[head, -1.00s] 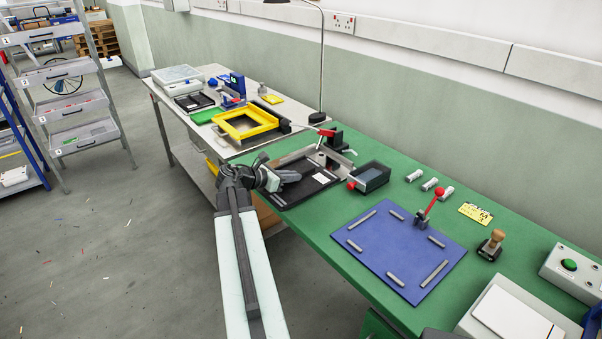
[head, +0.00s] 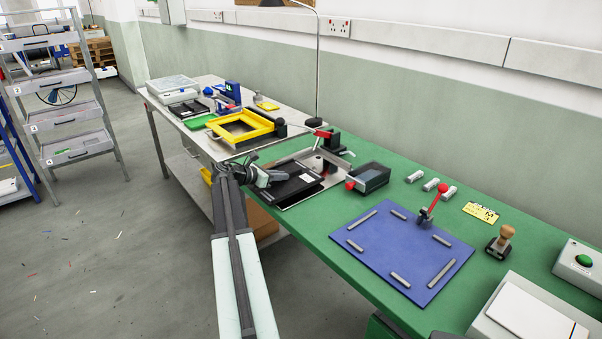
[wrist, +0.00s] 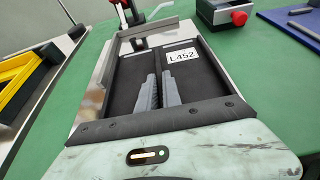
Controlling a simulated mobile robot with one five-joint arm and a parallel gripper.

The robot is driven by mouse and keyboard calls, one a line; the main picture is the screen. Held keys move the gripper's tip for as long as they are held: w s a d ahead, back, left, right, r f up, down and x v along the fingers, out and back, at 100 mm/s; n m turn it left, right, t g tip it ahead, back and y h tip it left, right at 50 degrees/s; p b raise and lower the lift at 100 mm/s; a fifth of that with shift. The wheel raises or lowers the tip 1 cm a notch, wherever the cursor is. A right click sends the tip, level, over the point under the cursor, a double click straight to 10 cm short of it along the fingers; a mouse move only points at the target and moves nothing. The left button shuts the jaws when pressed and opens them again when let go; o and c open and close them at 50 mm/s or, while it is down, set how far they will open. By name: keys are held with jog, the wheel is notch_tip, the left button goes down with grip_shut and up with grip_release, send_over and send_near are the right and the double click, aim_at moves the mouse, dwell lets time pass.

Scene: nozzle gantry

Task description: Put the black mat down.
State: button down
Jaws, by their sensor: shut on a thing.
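The black mat (head: 298,184) is a flat dark rectangle with a white label. In the wrist view the mat (wrist: 203,88) fills the middle, and its label reads L452. My gripper (head: 272,178) is shut on the mat's near left side. In the wrist view the gripper's grey fingers (wrist: 160,90) lie along the mat. The mat is over a bare metal plate (head: 333,178) with a raised fence at its back. A dark gap shows under the mat's near edge, so it looks a little above the plate. Its underside is hidden.
A red-handled clamp (head: 328,137) stands behind the plate. A blue board (head: 403,250) lies further right. A yellow frame (head: 240,126) is on the white table to the left.

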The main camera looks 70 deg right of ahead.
aim_at(301, 171)
jog(key=s+d, duration=0.2)
jog(key=d, duration=0.1)
jog(key=s+d, duration=0.1)
jog(key=d, duration=0.1)
jog(key=shift+s+d, duration=0.6)
jog(key=shift+d, duration=0.25)
jog(key=shift+s+d, duration=0.35)
jog(key=shift+d, duration=0.25)
jog(key=shift+s+d+f+b, duration=0.15)
jog(key=shift+s+f+b, duration=0.05)
jog(key=shift+f+b, duration=0.7)
jog(key=shift+r, duration=0.15)
jog(key=c, duration=1.9)
grip_release()
jog(key=shift+f, duration=0.2)
jog(key=shift+c, duration=0.2)
jog(key=o, duration=0.4)
jog(key=shift+r, duration=0.1)
